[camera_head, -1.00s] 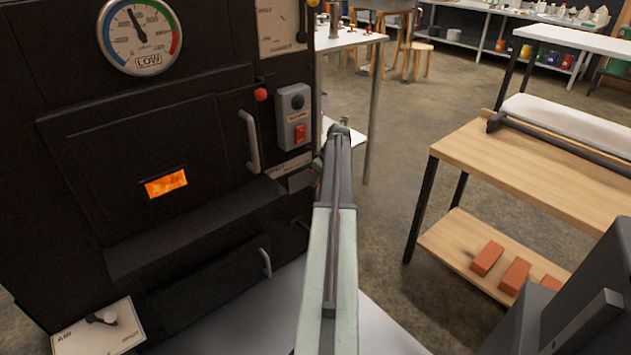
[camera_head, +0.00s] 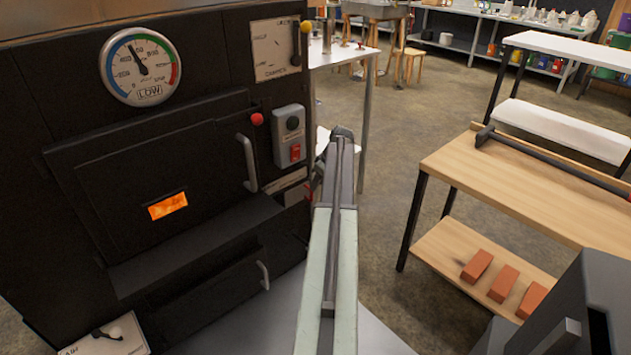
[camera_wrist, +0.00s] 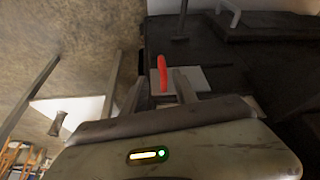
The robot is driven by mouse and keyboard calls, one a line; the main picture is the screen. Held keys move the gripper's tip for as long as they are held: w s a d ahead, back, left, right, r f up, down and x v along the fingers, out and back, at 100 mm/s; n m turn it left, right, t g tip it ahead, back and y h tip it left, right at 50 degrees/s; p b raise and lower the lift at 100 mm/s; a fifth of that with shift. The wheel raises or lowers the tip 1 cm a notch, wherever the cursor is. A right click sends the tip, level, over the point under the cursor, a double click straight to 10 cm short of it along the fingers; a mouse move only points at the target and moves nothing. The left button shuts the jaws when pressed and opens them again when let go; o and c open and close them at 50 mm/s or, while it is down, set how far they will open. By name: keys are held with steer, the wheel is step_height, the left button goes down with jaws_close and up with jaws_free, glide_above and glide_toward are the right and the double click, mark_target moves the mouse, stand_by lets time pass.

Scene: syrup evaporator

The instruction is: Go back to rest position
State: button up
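My arm reaches forward in the head view, with my gripper (camera_head: 340,133) at its far end, small and mostly hidden behind the arm. In the wrist view my gripper (camera_wrist: 160,90) has its two fingers apart with nothing held between them. A red handle (camera_wrist: 162,72) on a pale plate shows beyond the fingers; I cannot tell its exact distance. The black evaporator front (camera_head: 215,225) stands left of my arm, its firebox door (camera_head: 120,180) closed and glowing orange at the window.
A gauge (camera_head: 140,66) reading LOW and a switch box (camera_head: 289,136) are on the evaporator. A wooden bench (camera_head: 520,190) with bricks (camera_head: 503,283) on its lower shelf stands at right. Open floor (camera_head: 385,215) lies between. A metal table (camera_head: 345,53) is behind.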

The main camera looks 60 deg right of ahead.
steer(key=shift+s+r, duration=0.1)
steer(key=shift+r, duration=0.15)
